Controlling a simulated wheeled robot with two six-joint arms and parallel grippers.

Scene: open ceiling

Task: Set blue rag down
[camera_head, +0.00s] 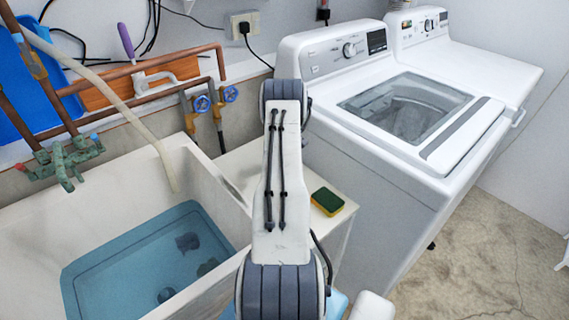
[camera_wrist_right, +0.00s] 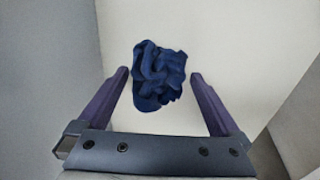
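The blue rag (camera_wrist_right: 158,75) is a crumpled dark blue bundle in the right wrist view, lying on a pale flat surface (camera_wrist_right: 225,40). My right gripper (camera_wrist_right: 159,76) is open, with one purple finger on each side of the rag. Narrow gaps show between the fingers and the cloth, and I cannot tell whether the rag is between the tips or just beyond them. In the head view neither the rag nor the right gripper shows; one of my arms fills the middle. My left gripper is not in view.
A white sink (camera_head: 110,205) with blue water (camera_head: 150,262) and dark shapes in it is at the left. A yellow-green sponge (camera_head: 327,201) lies on a pale ledge (camera_head: 335,228) beside my arm. A washing machine (camera_head: 375,160) stands right of it, with bare floor (camera_head: 475,265) farther right.

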